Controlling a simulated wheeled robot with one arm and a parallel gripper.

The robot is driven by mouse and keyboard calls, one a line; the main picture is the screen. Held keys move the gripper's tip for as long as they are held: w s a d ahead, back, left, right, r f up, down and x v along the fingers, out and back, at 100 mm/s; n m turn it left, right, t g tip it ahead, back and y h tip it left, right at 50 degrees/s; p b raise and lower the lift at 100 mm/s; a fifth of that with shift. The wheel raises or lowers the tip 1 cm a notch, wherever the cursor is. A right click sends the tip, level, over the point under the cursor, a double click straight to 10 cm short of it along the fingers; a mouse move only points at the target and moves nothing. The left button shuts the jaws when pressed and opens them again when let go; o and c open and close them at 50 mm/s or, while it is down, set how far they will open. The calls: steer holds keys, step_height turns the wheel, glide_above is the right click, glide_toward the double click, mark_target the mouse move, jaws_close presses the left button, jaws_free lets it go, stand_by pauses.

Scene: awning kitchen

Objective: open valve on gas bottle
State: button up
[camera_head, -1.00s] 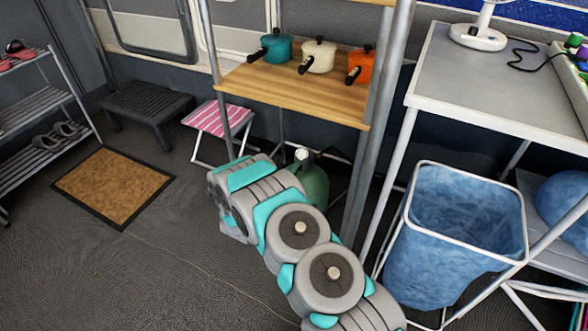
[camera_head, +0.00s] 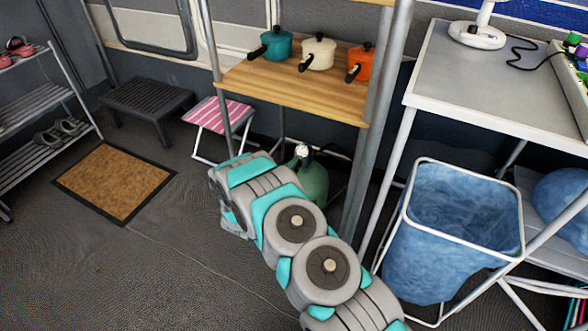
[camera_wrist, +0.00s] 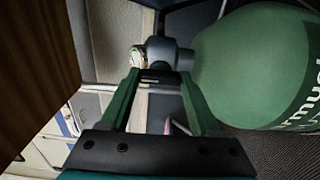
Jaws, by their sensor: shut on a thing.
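The green gas bottle (camera_head: 314,182) stands on the floor under the wooden shelf, partly hidden behind my arm. Its grey valve with a pale round part (camera_head: 302,151) shows at the top. In the wrist view the bottle (camera_wrist: 250,65) fills the right side, tilted in the picture, with the dark grey valve (camera_wrist: 168,50) at its neck. My gripper (camera_wrist: 160,76) has its two green fingers on either side of the valve, shut on it. In the head view my gripper is hidden behind my arm.
The wooden shelf (camera_head: 290,92) with several pots and its metal posts (camera_head: 366,150) stand close around the bottle. A blue bin (camera_head: 440,245) is at the right. A pink striped stool (camera_head: 217,115) is behind at left. The floor at left is clear around a brown mat (camera_head: 116,182).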

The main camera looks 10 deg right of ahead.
steer(key=o, duration=1.4)
steer(key=shift+c, duration=0.2)
steer(key=shift+a, duration=0.1)
steer(key=v, duration=0.7)
steer(key=shift+s+a+b, duration=0.2)
steer(key=shift+s+b, duration=0.1)
steer(key=shift+b, duration=0.15)
